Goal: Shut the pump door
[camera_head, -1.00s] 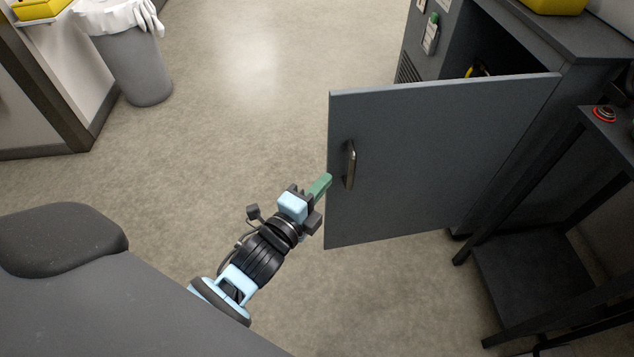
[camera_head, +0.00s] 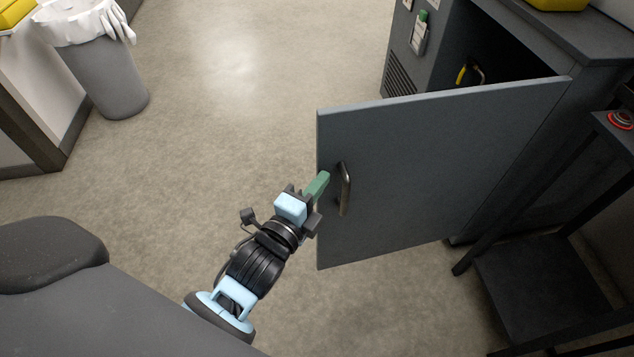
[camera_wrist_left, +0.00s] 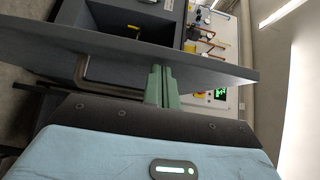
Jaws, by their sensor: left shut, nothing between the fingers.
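The pump door (camera_head: 420,180) is a flat dark grey panel standing wide open from the grey cabinet (camera_head: 500,40), hinged on its right side. A metal bar handle (camera_head: 344,188) is on its near face by the free left edge; it also shows in the left wrist view (camera_wrist_left: 95,80). My left gripper (camera_head: 319,184) is shut and empty, its green fingers at the free edge just left of the handle. In the left wrist view the fingers (camera_wrist_left: 162,84) point at the door panel (camera_wrist_left: 205,68); I cannot tell whether they touch it. My right gripper is not in view.
A dark stand (camera_head: 545,280) with a red button (camera_head: 620,120) is close to the cabinet's right side. A grey bin (camera_head: 105,75) with a white liner stands at the upper left. The floor (camera_head: 230,120) between bin and door is clear. A yellow part shows inside the cabinet.

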